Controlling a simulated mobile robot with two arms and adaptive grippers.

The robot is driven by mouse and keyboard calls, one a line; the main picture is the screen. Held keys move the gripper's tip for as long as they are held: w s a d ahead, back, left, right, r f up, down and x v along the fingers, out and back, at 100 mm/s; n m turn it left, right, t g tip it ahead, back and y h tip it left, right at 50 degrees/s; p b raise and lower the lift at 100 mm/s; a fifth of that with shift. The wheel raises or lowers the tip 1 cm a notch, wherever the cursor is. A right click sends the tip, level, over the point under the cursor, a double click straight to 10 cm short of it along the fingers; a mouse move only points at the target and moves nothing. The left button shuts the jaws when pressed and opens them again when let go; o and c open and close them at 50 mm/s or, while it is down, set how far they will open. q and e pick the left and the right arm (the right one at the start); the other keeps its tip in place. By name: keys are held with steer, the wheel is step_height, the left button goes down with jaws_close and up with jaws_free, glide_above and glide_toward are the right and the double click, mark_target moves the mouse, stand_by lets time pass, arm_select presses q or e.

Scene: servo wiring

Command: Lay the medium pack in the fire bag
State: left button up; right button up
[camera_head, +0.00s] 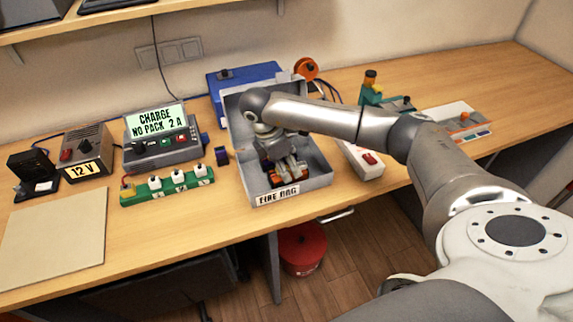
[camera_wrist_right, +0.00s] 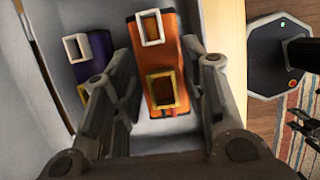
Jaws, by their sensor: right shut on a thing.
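The fire bag (camera_head: 240,180) is an open grey box with a label on its front, standing on the bench. My right gripper (camera_head: 286,168) reaches down inside it and is shut on an orange pack (camera_head: 292,182). In the right wrist view the orange pack (camera_wrist_right: 178,65) lies between the two fingers (camera_wrist_right: 163,100), with a white and a yellow frame-shaped part on top. A purple pack (camera_wrist_right: 98,50) lies to its left inside the bag; the arm hides it in the head view. I cannot tell whether the orange pack touches the bag's floor. My left gripper is not in view.
Left of the bag are a green strip with white plugs (camera_head: 168,186), a charger (camera_head: 162,150), a 12 V supply (camera_head: 86,152) and a bare board (camera_head: 52,238). A blue box (camera_head: 245,76) stands behind. A white power strip (camera_head: 362,163) lies to the right.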

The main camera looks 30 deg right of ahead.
steer(key=shift+w+f, duration=0.1)
steer(key=shift+f, duration=0.5)
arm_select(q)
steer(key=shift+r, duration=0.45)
arm_select(e)
steer(key=shift+f, duration=0.25)
steer(key=o, duration=1.1)
steer(key=shift+c, duration=0.2)
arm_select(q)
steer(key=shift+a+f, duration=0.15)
arm_select(e)
steer(key=shift+r, duration=0.15)
